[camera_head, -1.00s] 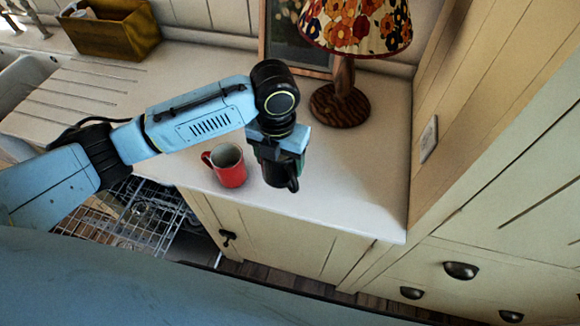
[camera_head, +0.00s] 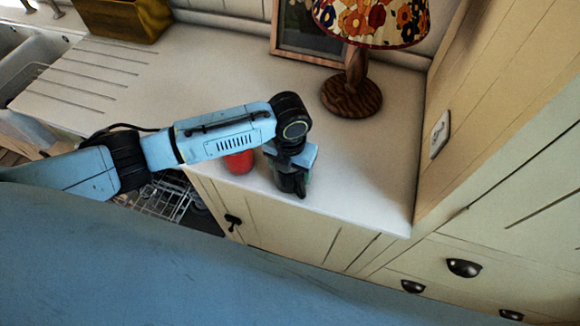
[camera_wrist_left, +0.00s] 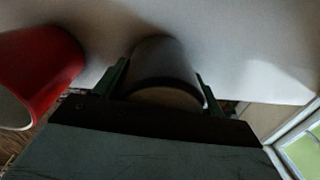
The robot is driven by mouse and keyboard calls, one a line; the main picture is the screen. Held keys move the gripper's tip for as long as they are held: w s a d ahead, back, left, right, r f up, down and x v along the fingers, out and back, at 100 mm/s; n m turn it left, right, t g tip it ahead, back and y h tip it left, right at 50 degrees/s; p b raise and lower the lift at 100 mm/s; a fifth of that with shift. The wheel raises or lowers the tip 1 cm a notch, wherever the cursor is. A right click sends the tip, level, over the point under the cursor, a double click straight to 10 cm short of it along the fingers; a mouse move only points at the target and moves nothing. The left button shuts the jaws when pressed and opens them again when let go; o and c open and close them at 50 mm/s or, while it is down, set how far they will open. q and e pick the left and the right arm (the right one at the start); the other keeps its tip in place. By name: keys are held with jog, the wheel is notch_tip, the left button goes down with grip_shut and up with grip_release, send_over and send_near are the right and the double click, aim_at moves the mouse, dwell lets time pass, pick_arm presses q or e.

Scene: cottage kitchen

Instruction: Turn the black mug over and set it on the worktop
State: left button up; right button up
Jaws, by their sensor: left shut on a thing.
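The black mug (camera_head: 286,184) is held in my left gripper (camera_head: 292,172) near the front edge of the worktop (camera_head: 350,180). Its handle (camera_head: 301,188) faces the front. In the left wrist view, the black mug (camera_wrist_left: 160,62) sits between both fingers of the left gripper (camera_wrist_left: 163,82). A brownish round end, which looks like its base, faces the wrist camera, so the mug appears upside down. Its far end is close to the worktop; I cannot tell whether they touch. My right gripper is out of view.
A red mug (camera_head: 240,163) stands upright just left of the black mug, partly behind my arm; it also shows in the wrist view (camera_wrist_left: 50,65). A lamp (camera_head: 352,95) stands behind. An open dishwasher rack (camera_head: 160,200) lies below left. Worktop to the right is clear.

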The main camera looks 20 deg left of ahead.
pick_arm(q)
jog(key=o, duration=1.2)
notch_tip(320, 180, up, 12)
jog(key=shift+r, duration=0.1)
